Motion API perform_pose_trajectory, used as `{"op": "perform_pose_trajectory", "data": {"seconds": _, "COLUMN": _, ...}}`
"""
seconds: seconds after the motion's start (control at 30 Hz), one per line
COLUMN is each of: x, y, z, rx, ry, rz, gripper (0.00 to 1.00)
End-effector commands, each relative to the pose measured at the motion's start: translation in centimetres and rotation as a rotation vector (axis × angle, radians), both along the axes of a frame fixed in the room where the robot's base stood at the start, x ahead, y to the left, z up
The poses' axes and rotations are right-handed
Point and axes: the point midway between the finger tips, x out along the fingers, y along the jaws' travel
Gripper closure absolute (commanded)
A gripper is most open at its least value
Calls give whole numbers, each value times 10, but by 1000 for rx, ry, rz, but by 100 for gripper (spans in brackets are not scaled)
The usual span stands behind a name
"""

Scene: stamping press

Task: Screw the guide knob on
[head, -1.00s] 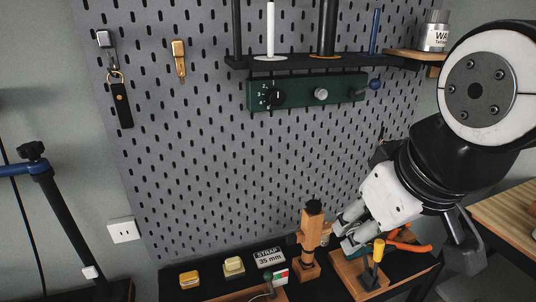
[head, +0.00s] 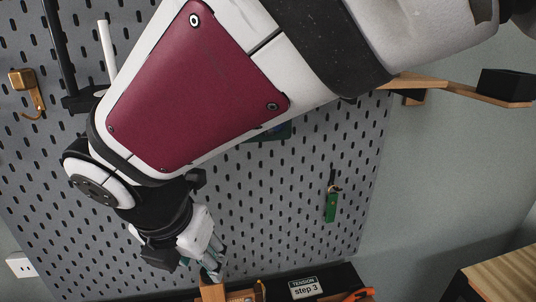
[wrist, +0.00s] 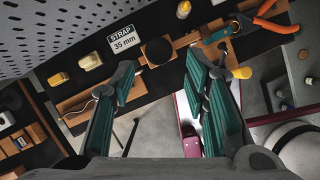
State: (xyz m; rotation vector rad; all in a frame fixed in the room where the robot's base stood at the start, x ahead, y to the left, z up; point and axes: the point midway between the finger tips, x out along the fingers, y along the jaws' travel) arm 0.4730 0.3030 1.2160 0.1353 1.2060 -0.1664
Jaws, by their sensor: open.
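A round black knob top (wrist: 158,50) shows in the wrist view beside the strap card, seen from above; I cannot tell for certain that it is the guide knob, or how it is seated. My gripper (wrist: 160,78) is open, with its two green-padded fingers apart and nothing between them; the black top lies beyond the gap in the picture. In the head view my gripper (head: 213,268) points down just above a wooden post (head: 212,291), cut off at the bottom edge. The post's top is largely hidden by the fingers there.
The strap card (wrist: 123,40), a yellow block (wrist: 58,79) and a cream block (wrist: 90,60) lie left of the knob top. A yellow-handled tool (wrist: 242,73) and orange pliers (wrist: 272,18) lie right.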

Motion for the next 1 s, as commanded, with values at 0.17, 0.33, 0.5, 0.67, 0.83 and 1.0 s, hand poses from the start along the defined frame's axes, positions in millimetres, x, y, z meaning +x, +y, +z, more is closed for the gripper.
{"op": "perform_pose_trajectory", "data": {"seconds": 0.17, "x": 0, "y": 7, "z": -8, "rx": -18, "ry": 2, "rz": 53, "gripper": 58}}
{"op": "perform_pose_trajectory", "data": {"seconds": 0.33, "x": 8, "y": 5, "z": -26, "rx": -17, "ry": 3, "rz": 48, "gripper": 58}}
{"op": "perform_pose_trajectory", "data": {"seconds": 0.5, "x": 16, "y": 4, "z": -47, "rx": -17, "ry": 3, "rz": 48, "gripper": 58}}
{"op": "perform_pose_trajectory", "data": {"seconds": 0.67, "x": 15, "y": 3, "z": -49, "rx": -15, "ry": 1, "rz": 46, "gripper": 79}}
{"op": "perform_pose_trajectory", "data": {"seconds": 0.83, "x": 15, "y": 3, "z": -48, "rx": -15, "ry": 1, "rz": 45, "gripper": 99}}
{"op": "perform_pose_trajectory", "data": {"seconds": 1.0, "x": 15, "y": 3, "z": -48, "rx": -15, "ry": 1, "rz": 45, "gripper": 58}}
